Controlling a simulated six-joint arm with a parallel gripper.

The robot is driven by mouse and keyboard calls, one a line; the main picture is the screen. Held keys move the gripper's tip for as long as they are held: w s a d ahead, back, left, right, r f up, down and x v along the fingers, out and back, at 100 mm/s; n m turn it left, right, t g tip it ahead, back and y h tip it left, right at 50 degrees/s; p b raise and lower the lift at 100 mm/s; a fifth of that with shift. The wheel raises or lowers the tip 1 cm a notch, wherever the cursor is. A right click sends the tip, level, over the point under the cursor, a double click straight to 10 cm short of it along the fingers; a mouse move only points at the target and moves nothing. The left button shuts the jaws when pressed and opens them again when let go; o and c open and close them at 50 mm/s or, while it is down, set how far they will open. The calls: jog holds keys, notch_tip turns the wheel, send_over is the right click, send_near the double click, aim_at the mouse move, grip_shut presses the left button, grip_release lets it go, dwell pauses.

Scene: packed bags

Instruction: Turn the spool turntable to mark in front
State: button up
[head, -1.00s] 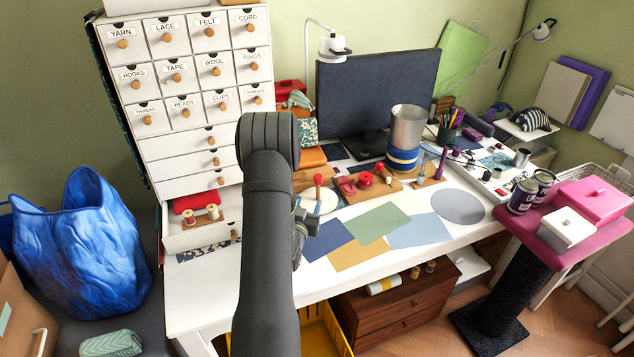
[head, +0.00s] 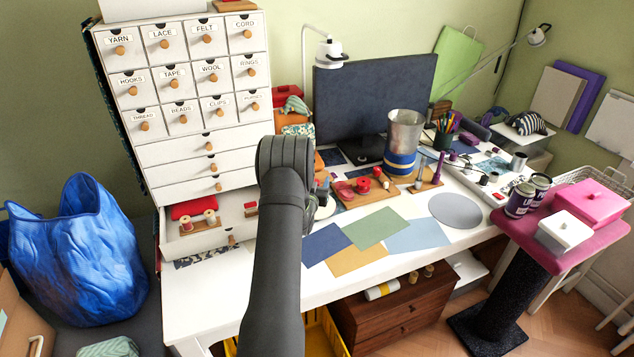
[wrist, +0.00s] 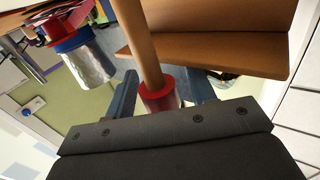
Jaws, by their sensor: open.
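A wooden peg with a red cap (wrist: 160,97) shows in the wrist view. My gripper (wrist: 162,92) is open, with one dark blue finger on each side of the red cap. I cannot tell whether either finger touches it. In the head view my arm largely hides the gripper and the peg. No mark on the turntable can be made out.
Coloured sheets (head: 376,228) lie in front. An open drawer (head: 196,238) holding spools is at the left.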

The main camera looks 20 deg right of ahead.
grip_shut()
jog(key=shift+s+d+m+g+h, duration=0.1)
jog(key=shift+m+g+h, duration=0.7)
jog(key=shift+h, duration=0.2)
grip_release()
